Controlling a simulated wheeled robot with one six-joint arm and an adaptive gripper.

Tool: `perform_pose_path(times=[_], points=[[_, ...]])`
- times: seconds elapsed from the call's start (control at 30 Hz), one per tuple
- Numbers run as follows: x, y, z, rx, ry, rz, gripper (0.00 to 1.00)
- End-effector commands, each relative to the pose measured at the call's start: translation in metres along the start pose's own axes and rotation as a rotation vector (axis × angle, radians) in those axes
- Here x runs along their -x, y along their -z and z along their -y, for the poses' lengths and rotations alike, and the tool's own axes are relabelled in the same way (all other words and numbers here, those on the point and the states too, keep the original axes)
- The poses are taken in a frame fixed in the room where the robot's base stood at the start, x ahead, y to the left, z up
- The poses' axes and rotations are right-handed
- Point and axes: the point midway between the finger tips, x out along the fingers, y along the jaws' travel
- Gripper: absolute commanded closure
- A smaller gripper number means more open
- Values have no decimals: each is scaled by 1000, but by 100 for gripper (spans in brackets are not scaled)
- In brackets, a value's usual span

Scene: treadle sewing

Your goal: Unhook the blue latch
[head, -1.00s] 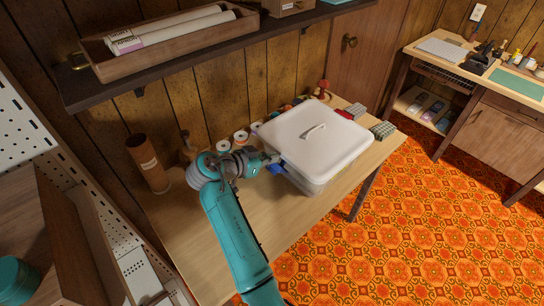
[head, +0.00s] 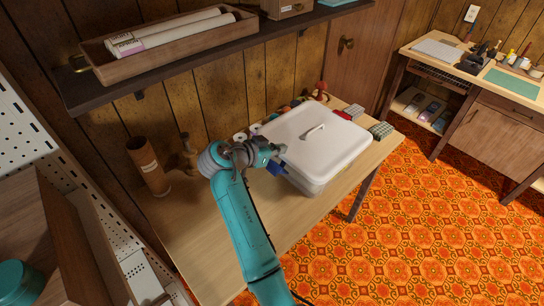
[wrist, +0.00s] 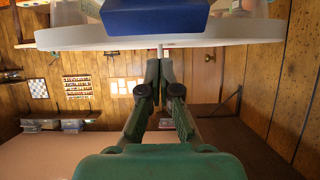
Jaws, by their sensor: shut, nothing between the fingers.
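The blue latch (head: 277,167) is on the near left side of a clear box with a white lid (head: 335,133) and lid handle. In the wrist view the latch (wrist: 155,17) is a large blue block at the top edge, against the pale lid rim (wrist: 240,33). My gripper (head: 281,150) is at the box's left edge, close above the latch. In the wrist view its green fingers (wrist: 161,72) are together and empty, just below the rim in the picture. I cannot tell whether they touch the rim or latch, or whether the latch is hooked.
The box stands on a wooden table (head: 195,240). A brown tube (head: 148,165) and a wooden figure (head: 190,150) stand at the back left, with spools (head: 255,128) behind the box. A dark shelf (head: 200,52) overhangs the back. The table's front left is clear.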

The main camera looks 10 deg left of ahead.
Motion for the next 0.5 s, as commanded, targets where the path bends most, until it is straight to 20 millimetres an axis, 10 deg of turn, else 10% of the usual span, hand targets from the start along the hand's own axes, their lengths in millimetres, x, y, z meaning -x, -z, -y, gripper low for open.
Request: perform_pose_path(times=[0.1, 0.5], points=[[-12, 22, -3, -3, 0, 0, 100], [62, 10, -1, 1, 3, 0, 100]])
